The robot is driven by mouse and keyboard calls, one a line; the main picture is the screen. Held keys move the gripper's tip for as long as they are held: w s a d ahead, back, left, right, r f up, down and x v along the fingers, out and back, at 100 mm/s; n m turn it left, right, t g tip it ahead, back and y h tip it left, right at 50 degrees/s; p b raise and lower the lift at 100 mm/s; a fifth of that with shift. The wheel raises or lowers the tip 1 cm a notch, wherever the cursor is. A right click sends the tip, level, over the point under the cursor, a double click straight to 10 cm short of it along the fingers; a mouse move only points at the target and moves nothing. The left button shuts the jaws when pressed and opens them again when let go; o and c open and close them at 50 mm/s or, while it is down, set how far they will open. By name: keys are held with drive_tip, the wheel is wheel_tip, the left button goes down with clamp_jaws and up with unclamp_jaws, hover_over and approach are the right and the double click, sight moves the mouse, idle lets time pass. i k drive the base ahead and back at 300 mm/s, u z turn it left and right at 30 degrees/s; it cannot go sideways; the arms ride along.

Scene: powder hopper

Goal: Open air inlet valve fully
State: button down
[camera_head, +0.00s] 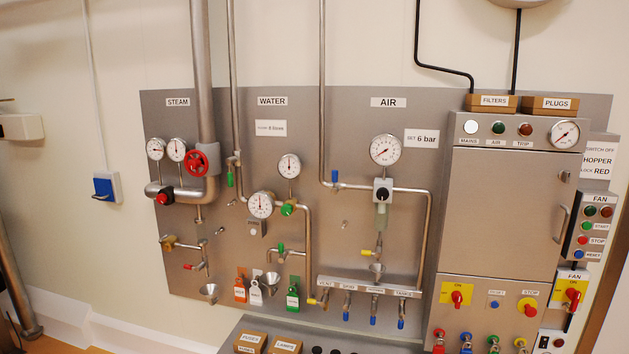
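The grey wall panel has an AIR section under the AIR label (388,102). A steel air pipe (322,120) comes down from above and bends right. Near the bend a small valve with a blue handle (335,176) sits on the pipe, left of the regulator (382,190). The handle appears to point upward, across the horizontal run of pipe; it is small in the picture. An air pressure gauge (385,150) stands above the regulator, its needle too small to read surely. A "SET 6 bar" label (421,138) is beside it. My gripper is not in view.
Below is an air manifold (370,287) with several yellow and blue handled valves. A steel control cabinet (505,210) stands right of the AIR section. The WATER and STEAM sections, with a red handwheel (197,163), are left. A bench (260,325) with labelled boxes juts out below.

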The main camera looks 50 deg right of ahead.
sight(335, 187)
drive_tip(key=z, duration=0.05)
drive_tip(key=i, duration=1)
drive_tip(key=u, duration=0.05)
